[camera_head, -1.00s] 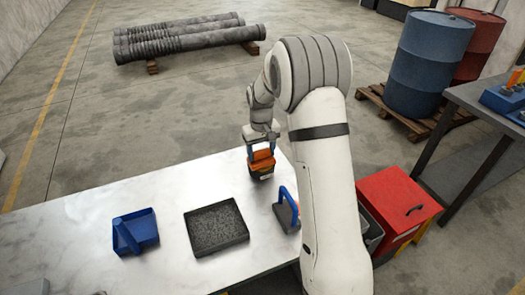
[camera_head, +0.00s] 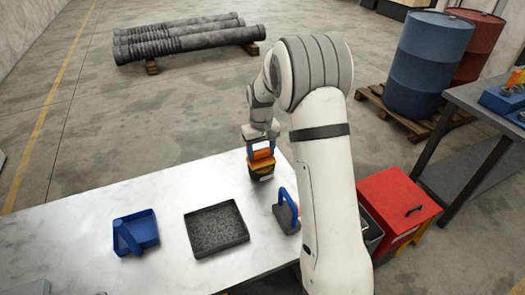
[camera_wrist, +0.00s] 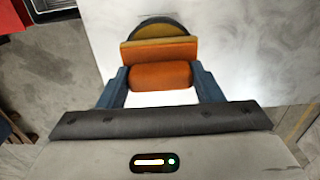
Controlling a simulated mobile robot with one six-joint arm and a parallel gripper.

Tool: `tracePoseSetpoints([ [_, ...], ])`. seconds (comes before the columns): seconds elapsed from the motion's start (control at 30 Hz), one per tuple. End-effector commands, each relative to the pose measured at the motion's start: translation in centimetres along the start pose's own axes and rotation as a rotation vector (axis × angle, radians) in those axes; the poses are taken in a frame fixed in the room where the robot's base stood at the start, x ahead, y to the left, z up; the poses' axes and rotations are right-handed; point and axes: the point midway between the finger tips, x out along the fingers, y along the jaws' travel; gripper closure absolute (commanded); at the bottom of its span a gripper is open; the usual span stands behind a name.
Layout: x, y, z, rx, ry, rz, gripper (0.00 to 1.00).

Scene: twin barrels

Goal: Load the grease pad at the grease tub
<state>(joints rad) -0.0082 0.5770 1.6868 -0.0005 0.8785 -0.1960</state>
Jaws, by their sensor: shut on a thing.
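My gripper (camera_head: 261,148) is shut on the orange handle of the grease pad (camera_head: 262,155). In the wrist view my two blue fingers (camera_wrist: 161,88) clasp the sides of the orange pad (camera_wrist: 160,75). The dark grease tub (camera_head: 261,174) stands on the table directly below the pad in the head view. In the wrist view the tub's dark rim (camera_wrist: 160,18) and some yellow-brown show behind the pad. The pad overlaps the tub's opening; I cannot tell whether it touches the grease.
A blue-handled dark block (camera_head: 285,214) stands close in front of the tub. A red box (camera_head: 398,195) stands beyond the right edge.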

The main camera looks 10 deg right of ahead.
Motion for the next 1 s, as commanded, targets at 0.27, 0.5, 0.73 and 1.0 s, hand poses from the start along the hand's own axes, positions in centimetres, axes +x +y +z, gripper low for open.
tracePoseSetpoints([
  [0.27,-2.7,0.0,-0.1,0.000,0.002,0.000,0.59],
  [0.5,-4.7,0.0,-0.1,0.000,0.003,0.001,0.59],
  [0.73,-6.1,0.0,-0.1,0.000,0.002,0.000,0.59],
  [1.0,-6.0,0.0,0.0,0.000,0.002,0.000,0.59],
])
